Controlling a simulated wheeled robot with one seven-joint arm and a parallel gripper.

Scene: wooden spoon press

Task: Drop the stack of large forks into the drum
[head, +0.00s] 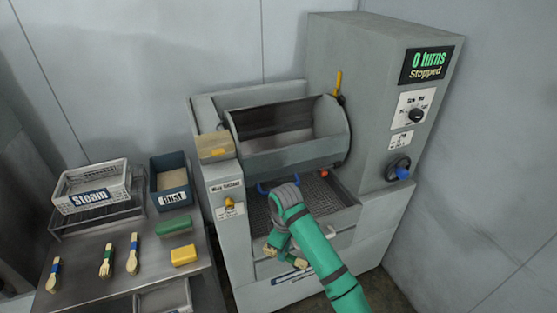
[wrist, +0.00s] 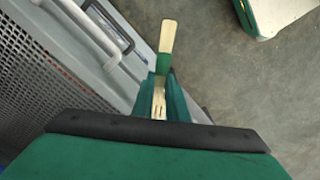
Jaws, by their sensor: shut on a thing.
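My gripper (wrist: 160,98) is shut on a pale wooden utensil stack with a green band (wrist: 167,38). In the wrist view, one end sticks out beyond the jaws and slot-like gaps show between them; I cannot count the pieces. In the head view, my gripper (head: 274,248) is low in front of the machine, below the drum, with a bit of pale wood beside it. The grey drum (head: 295,157) lies across the machine, its upper side open with a dark interior. The gripper is outside the drum, nearer the front.
A perforated tray (head: 335,192) lies under the drum. The display (head: 426,65) reads "0 turns Stopped". The left table (head: 80,285) holds a Steam crate (head: 92,197), a Dust bin (head: 173,199), green (head: 174,226) and yellow (head: 184,255) blocks and several banded wooden utensils (head: 105,262).

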